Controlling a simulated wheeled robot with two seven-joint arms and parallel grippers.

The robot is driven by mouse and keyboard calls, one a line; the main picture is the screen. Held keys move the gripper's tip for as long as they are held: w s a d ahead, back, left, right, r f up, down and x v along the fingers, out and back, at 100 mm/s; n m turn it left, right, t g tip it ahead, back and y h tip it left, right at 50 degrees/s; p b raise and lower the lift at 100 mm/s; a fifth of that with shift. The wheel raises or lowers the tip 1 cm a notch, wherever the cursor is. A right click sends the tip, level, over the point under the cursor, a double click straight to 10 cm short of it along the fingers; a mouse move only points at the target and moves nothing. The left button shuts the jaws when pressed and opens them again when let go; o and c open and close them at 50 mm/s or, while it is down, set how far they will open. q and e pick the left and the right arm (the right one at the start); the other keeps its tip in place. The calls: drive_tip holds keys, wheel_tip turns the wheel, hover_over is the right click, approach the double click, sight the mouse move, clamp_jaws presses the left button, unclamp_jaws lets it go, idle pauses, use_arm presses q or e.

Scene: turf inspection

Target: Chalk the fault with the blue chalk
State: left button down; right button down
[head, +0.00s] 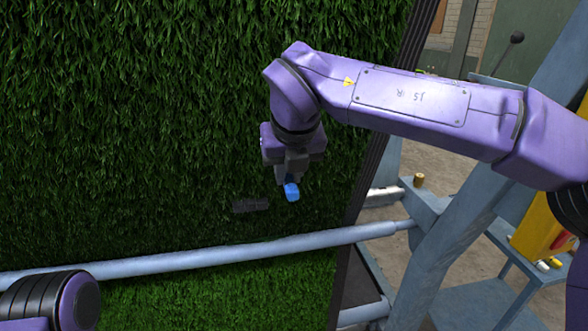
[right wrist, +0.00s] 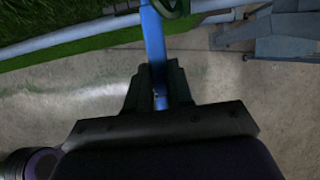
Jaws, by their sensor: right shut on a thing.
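My right gripper (head: 290,178) is shut on the blue chalk (head: 292,192), in front of the upright turf (head: 150,110). The chalk also shows in the right wrist view (right wrist: 154,42) as a long blue stick between the fingers (right wrist: 158,88), pointing away from the gripper. I cannot tell whether its tip touches the turf. A dark patch (head: 251,206) lies on the turf just left of the chalk; I cannot tell whether it is the fault or a shadow. Only a part of my left arm shows at the lower left, and its gripper is out of view.
A pale blue bar (head: 200,262) runs across the front of the turf below the chalk. A blue frame (head: 445,210) stands at the right, with a yellow thing (head: 540,228) beyond it. The concrete floor (right wrist: 60,110) shows below in the right wrist view.

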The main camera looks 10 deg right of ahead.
drive_tip(key=shift+a, duration=0.65)
drive_tip(key=s+f+b, duration=0.2)
drive_tip(key=s+b, duration=0.3)
drive_tip(key=s, duration=0.2)
drive_tip(key=shift+s+d+b, duration=0.15)
drive_tip(key=shift+s+b, duration=0.2)
drive_tip(key=shift+b, duration=0.05)
drive_tip(key=shift+f, duration=0.1)
